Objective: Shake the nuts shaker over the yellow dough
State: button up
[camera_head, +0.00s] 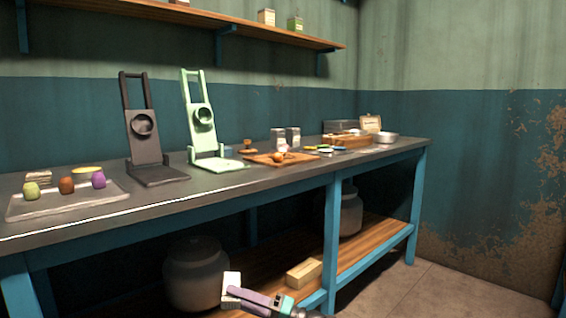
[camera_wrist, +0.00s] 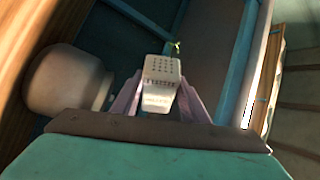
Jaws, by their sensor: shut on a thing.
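My gripper (camera_head: 236,294) is low in the head view, in front of the bench and below its top. It is shut on a small white shaker (camera_head: 231,282). In the wrist view the shaker (camera_wrist: 162,70) stands between the two purple fingers (camera_wrist: 160,100), its holed end showing and a blurred label below. A yellow-green dough lump (camera_head: 31,190) sits at the left end of a pale tray (camera_head: 70,207) on the bench, far to the left of the shaker. An orange-brown lump (camera_head: 66,185) and a purple lump (camera_head: 99,180) sit beside it.
The grey bench (camera_head: 200,178) carries a black press (camera_head: 146,145), a green press (camera_head: 203,130), a wooden board (camera_head: 265,159) and two canisters (camera_head: 278,139). A large pot (camera_head: 195,274) and a wooden block (camera_head: 304,272) stand on the lower shelf near my gripper.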

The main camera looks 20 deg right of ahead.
dwell(0.3)
jog(key=shift+r+p, duration=0.85)
jog(key=shift+r, duration=0.6)
jog(key=shift+f, duration=0.1)
jog(key=shift+f+b, duration=1.3)
jog(key=shift+f, duration=0.2)
jog(key=shift+r, duration=0.2)
jog(key=shift+r+p, duration=0.9)
jog(key=shift+r, duration=0.55)
